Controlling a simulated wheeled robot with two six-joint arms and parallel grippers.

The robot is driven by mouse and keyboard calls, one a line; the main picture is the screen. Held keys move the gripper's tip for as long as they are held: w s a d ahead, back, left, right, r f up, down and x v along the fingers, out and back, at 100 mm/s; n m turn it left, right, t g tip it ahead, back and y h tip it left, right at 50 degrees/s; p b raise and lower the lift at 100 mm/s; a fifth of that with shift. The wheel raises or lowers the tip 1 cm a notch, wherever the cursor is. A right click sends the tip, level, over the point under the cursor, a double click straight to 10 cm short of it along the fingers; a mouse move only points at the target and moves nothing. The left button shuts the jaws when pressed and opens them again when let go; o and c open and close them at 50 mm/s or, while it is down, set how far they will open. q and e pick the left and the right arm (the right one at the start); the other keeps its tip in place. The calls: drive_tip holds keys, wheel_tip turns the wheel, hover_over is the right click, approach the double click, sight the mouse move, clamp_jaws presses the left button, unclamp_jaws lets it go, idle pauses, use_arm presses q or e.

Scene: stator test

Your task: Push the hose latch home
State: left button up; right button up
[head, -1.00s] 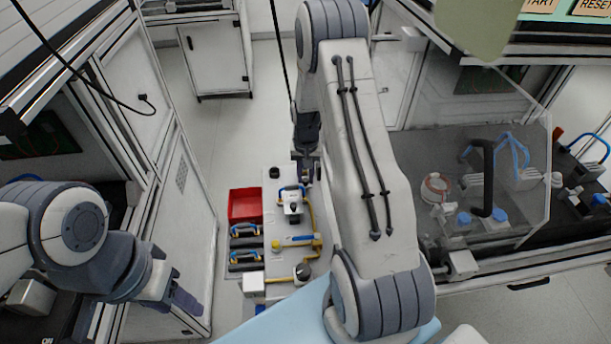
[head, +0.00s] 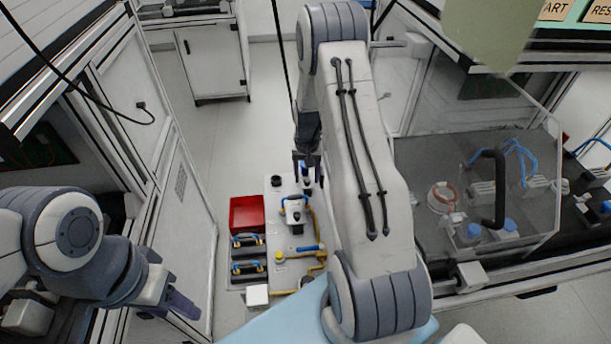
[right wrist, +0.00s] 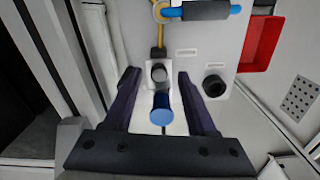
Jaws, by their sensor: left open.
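A pale fixture board (head: 285,262) with a yellow hose (head: 316,228) lies low in the middle of the head view. A blue-ended dark fitting (right wrist: 161,112) sits at the hose's end in the right wrist view, with a grey round part just beyond it. I cannot tell for sure whether this is the hose latch. My right gripper (right wrist: 157,77) is open, with one finger on each side of the fitting and visible gaps; it also shows at the board's far end in the head view (head: 307,163). My left gripper (head: 184,304) is open and empty, left of the board.
A red bin (head: 247,228) and blue-handled dark parts (head: 248,241) lie along the board's left side. A black round knob (right wrist: 214,86) stands right of my right gripper. White cabinets (head: 165,165) flank the left.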

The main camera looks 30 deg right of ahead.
sight(307, 179)
wheel_tip(307, 179, up, 10)
drive_tip(key=shift+r+b, duration=0.2)
drive_tip(key=shift+b, duration=0.2)
idle(0.6)
